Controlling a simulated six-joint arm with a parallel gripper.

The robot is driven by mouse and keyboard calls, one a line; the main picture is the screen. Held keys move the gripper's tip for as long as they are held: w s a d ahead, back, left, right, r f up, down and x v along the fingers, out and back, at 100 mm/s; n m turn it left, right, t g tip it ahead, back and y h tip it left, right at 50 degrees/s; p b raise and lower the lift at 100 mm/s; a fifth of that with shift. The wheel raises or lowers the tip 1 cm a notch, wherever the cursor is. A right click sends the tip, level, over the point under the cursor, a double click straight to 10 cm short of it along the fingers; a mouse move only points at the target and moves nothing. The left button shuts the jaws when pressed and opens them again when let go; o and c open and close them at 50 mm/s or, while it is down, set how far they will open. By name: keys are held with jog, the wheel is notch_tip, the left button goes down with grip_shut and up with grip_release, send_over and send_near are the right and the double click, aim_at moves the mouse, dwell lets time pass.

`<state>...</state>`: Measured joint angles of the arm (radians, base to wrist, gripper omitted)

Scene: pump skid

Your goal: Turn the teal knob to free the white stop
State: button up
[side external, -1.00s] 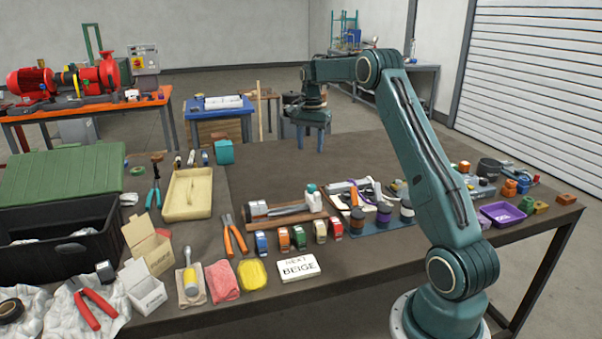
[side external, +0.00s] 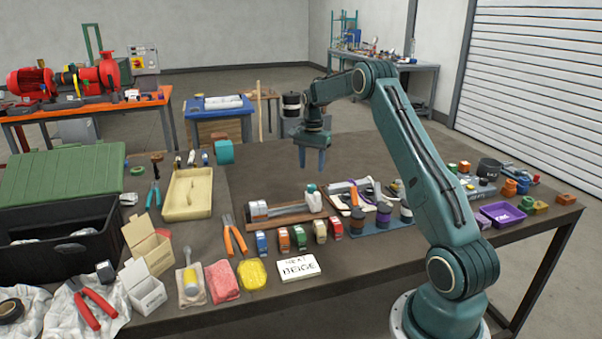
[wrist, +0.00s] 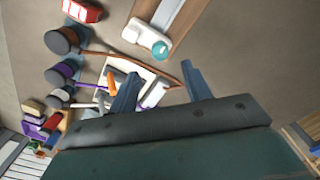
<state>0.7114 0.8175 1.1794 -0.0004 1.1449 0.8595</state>
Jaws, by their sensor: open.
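My gripper (side external: 312,164) is open and empty, fingers down, in the air above and behind the board. In the wrist view its fingertips (wrist: 162,72) are spread, apart from the stop.
Several coloured blocks (side external: 299,239) and a white lettered card (side external: 298,268) stand in front. Bare tabletop (side external: 262,165) lies behind the board.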

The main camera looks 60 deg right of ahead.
aim_at(311, 185)
jog(key=shift+f, duration=3.9)
jog(key=c, duration=1)
